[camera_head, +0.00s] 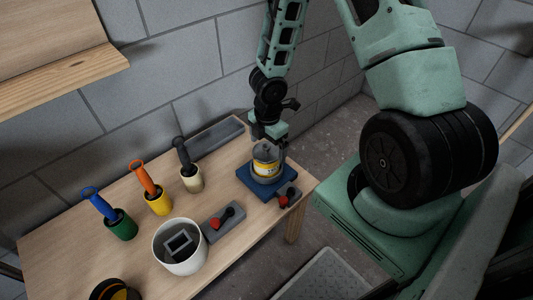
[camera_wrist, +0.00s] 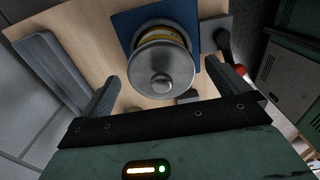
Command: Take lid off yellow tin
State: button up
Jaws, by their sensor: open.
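The yellow tin (camera_head: 265,168) stands upright on a blue mat (camera_head: 249,183) at the right end of the table. Its grey metal lid (camera_wrist: 152,73) is on top, with a round knob (camera_wrist: 161,83) in the middle. My gripper (camera_wrist: 162,82) is open, its two fingers apart on either side of the lid's near part in the wrist view. I cannot tell whether a finger touches it. In the head view my gripper is above and behind the tin, and its fingertips are hard to make out.
Green, yellow and cream pots (camera_head: 192,178) with handled tools stand left of the tin. A white pot (camera_head: 180,252) stands at the front. Grey blocks with red parts (camera_head: 222,222) lie near the mat. A long grey tray (camera_head: 216,137) lies along the wall edge.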

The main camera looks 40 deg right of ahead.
jog(key=c, duration=1)
jog(key=shift+o, duration=0.2)
jog(key=shift+r, duration=0.1)
